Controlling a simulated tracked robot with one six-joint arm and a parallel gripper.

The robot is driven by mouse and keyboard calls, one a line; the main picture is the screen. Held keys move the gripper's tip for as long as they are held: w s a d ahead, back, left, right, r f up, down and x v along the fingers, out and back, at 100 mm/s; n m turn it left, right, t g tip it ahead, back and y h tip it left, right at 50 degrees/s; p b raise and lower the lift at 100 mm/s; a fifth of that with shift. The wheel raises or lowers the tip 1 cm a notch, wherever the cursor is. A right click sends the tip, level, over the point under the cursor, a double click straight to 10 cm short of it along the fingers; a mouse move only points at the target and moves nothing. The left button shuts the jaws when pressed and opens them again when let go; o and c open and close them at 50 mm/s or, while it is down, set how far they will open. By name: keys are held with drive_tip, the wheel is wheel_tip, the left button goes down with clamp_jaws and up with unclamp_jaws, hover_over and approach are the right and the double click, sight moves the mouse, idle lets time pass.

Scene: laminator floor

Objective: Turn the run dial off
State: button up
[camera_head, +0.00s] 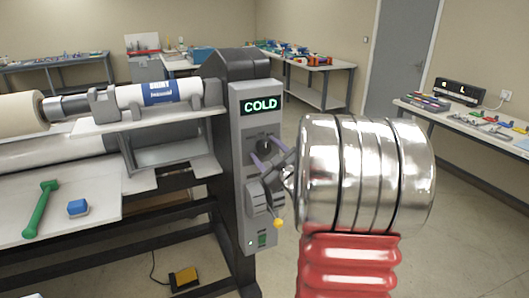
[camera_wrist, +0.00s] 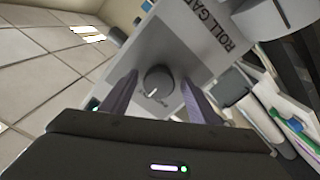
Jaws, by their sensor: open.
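The run dial (camera_wrist: 158,82) is a round dark knob with a white pointer line on the grey control panel. In the wrist view the pointer slants down and left; the small lettering by it is too small to read. My gripper (camera_wrist: 159,77) is open, with one purple-grey finger on each side of the dial and a visible gap to it. In the head view my gripper (camera_head: 262,148) is at the upper panel (camera_head: 236,165), just under the green "COLD" display (camera_head: 261,106). The dial is partly hidden there by the fingers.
The "ROLL GAP" label (camera_wrist: 216,22) and a larger grey knob (camera_wrist: 275,15) are close by. A green tool (camera_head: 41,208) and blue block (camera_head: 78,207) lie on the left table.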

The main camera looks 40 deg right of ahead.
drive_tip(key=shift+s, duration=0.1)
drive_tip(key=v, duration=1.3)
drive_tip(key=shift+s+a, duration=0.2)
drive_tip(key=shift+s, duration=0.05)
